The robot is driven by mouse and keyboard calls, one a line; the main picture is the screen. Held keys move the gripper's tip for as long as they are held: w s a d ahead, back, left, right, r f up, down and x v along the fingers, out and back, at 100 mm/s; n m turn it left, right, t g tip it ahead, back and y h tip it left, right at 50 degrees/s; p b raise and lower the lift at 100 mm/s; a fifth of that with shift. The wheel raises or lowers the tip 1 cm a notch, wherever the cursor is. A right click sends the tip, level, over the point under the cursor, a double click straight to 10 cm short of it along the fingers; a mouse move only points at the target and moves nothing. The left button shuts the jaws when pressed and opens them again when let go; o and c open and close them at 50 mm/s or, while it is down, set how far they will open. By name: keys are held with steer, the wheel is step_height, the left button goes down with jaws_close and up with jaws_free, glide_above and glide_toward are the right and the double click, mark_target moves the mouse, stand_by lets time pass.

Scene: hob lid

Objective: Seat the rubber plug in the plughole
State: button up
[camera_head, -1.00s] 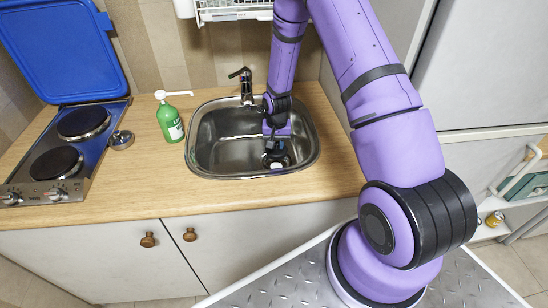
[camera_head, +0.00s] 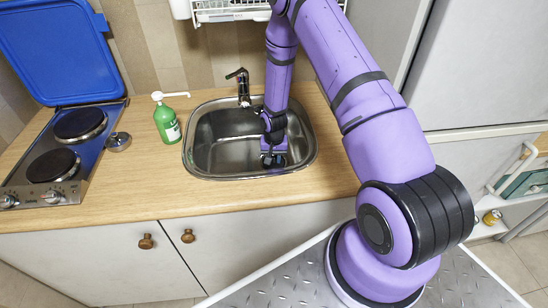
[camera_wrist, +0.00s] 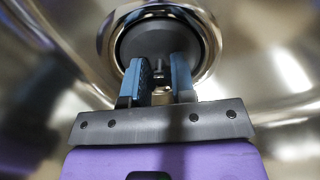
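The plughole's shiny steel ring (camera_wrist: 104,40) shows at the top of the wrist view, in the floor of the sink. The dark round rubber plug (camera_wrist: 160,30) appears inside that ring. I cannot tell whether it sits fully down or is just above the hole. A small metal knob with a thin stem stands up from its middle. My gripper (camera_wrist: 160,75) points down at the plug, with its blue-padded fingers on either side of the knob and a narrow gap, filled by the knob. In the head view my gripper (camera_head: 273,160) is low in the sink, hiding the plug.
The steel sink (camera_head: 208,165) has raised walls around my gripper. A tap (camera_head: 243,88) stands behind it. A green soap bottle (camera_head: 167,122) and a small round metal item (camera_head: 118,141) are left of it, by the hob (camera_head: 60,160) with its blue lid (camera_head: 60,50) raised.

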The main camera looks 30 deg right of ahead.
steer(key=o, duration=0.5)
steer(key=shift+c, duration=0.2)
steer(key=s+a+r+n+t, duration=0.1)
steer(key=s+r, duration=0.2)
steer(key=r, duration=1)
steer(key=s+a+r+n+t, duration=0.1)
steer(key=s+a+r, duration=0.1)
steer(key=r, duration=1.2)
steer(key=s+a+r+n, duration=0.1)
steer(key=s+r, duration=0.2)
steer(key=r, duration=1)
steer(key=s+a+r+n+t, duration=0.1)
steer(key=s+a+r, duration=0.1)
steer(key=s+r, duration=0.5)
steer(key=s+a+r+n+t, duration=0.2)
steer(key=s+r, duration=0.5)
steer(key=s, duration=0.9)
steer(key=shift+s, duration=0.25)
steer(key=shift+a, duration=0.1)
